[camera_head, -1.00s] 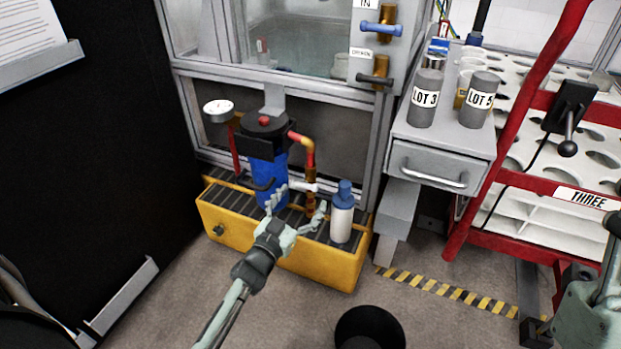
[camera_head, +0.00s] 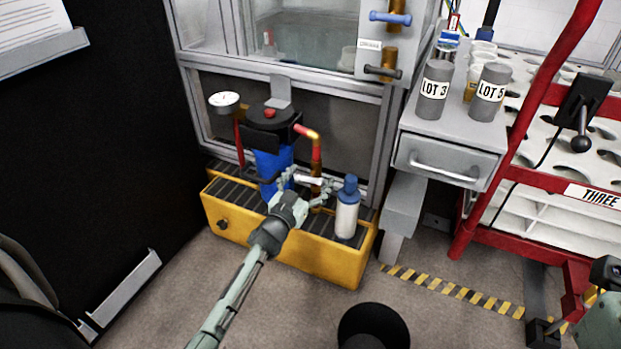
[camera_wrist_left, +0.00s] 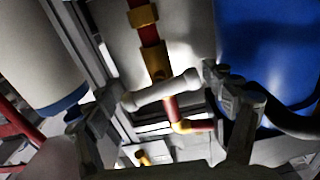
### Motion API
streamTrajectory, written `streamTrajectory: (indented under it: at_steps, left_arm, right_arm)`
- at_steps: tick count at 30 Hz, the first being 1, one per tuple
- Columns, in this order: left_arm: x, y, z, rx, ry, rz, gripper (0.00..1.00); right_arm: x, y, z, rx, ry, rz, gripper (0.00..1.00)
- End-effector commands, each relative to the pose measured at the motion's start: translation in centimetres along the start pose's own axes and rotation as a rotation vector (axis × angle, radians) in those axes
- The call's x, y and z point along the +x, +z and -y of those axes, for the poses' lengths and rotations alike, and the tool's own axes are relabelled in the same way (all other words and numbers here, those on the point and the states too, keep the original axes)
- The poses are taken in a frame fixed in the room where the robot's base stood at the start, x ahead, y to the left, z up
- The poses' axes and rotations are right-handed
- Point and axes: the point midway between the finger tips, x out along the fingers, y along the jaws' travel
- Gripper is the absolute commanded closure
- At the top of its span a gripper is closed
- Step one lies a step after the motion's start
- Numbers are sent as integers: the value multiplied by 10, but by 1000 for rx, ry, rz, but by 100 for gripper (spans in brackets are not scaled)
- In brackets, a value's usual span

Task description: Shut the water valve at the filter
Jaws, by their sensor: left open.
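The filter (camera_head: 272,165) has a blue bowl and a dark head with a red button. A red and brass pipe (camera_head: 316,150) runs down at its right. The valve's white lever (camera_head: 311,180) lies across this pipe; the left wrist view shows the lever (camera_wrist_left: 165,91) at a slant in front of the pipe. My left gripper (camera_head: 307,184) is open, its fingers spread around the two ends of the lever. In the wrist view its fingertips (camera_wrist_left: 163,87) are close to the lever's ends; I cannot tell whether they touch.
A white bottle with blue cap (camera_head: 346,208) stands close right of my left gripper on the yellow grated tray (camera_head: 330,262). A gauge (camera_head: 224,101) is left of the filter. A grey drawer unit (camera_head: 450,150) and red rack (camera_head: 508,182) stand at the right.

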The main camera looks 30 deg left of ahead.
Motion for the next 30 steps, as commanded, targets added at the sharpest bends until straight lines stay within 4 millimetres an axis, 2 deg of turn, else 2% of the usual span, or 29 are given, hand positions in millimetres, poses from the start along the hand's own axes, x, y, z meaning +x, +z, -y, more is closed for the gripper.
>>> streamTrajectory:
  at_steps: [1, 9, 11, 21, 29, 30]
  left_arm:
    - [0, 0, 0, 0, 0, 0, 18]
    - [0, 0, 0, 0, 0, 0, 51]
    - [0, 0, 0, 0, 0, 0, 56]
    - [0, 0, 0, 144, 0, 1, 57]
    - [0, 0, 0, 151, 0, 0, 57]
    - [0, 0, 0, 151, 0, 0, 25]
  right_arm:
    - [0, 0, 0, 0, 0, 0, 60]
    - [0, 0, 0, 0, 0, 0, 60]
    - [0, 0, 0, 0, 0, 0, 60]
    - [2, 1, 0, 1, 5, 19, 60]
    - [-2, 4, 0, 3, 10, 39, 60]
    - [-2, 4, 0, 3, 10, 39, 60]
